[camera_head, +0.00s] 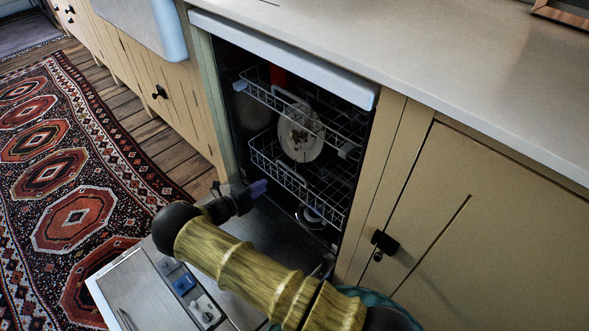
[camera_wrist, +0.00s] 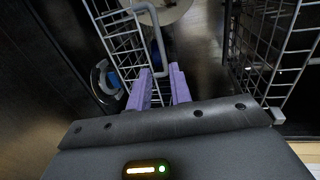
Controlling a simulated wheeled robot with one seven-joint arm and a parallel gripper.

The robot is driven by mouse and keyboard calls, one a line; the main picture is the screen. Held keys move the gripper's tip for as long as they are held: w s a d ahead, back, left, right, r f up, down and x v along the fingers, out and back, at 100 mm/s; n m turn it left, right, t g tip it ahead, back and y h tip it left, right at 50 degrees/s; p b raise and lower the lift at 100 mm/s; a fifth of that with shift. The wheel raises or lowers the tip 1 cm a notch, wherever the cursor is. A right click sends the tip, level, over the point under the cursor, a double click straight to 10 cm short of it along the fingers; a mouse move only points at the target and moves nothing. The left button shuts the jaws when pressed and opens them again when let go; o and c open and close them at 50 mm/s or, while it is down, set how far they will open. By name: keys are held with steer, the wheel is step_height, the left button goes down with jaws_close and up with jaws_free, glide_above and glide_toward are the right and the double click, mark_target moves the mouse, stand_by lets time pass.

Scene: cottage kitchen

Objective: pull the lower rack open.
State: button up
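The dishwasher stands open, with its door (camera_head: 150,290) folded down. The lower rack (camera_head: 320,203), of grey wire, sits inside the tub, and its front also shows in the wrist view (camera_wrist: 122,48). A grey bar-like handle (camera_wrist: 160,48) on the rack front ends close to my fingertips in the wrist view. My gripper (camera_head: 262,187) is at the left part of the rack front, above the door. Its purple fingers (camera_wrist: 160,88) are apart with a gap between them and nothing clearly gripped. I cannot tell whether a finger touches the handle.
The upper rack (camera_head: 300,112) is above the lower one. A soiled white plate (camera_head: 301,146) stands inside. The counter (camera_head: 440,75) overhangs the opening. Cabinets flank both sides, with a dark latch (camera_head: 384,242) on the right one. A patterned rug (camera_head: 60,180) covers the floor at left.

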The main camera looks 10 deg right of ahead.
steer(key=b+x, duration=0.6)
steer(key=x, duration=1)
steer(key=shift+w+d, duration=0.15)
steer(key=shift+d, duration=0.15)
jaws_close()
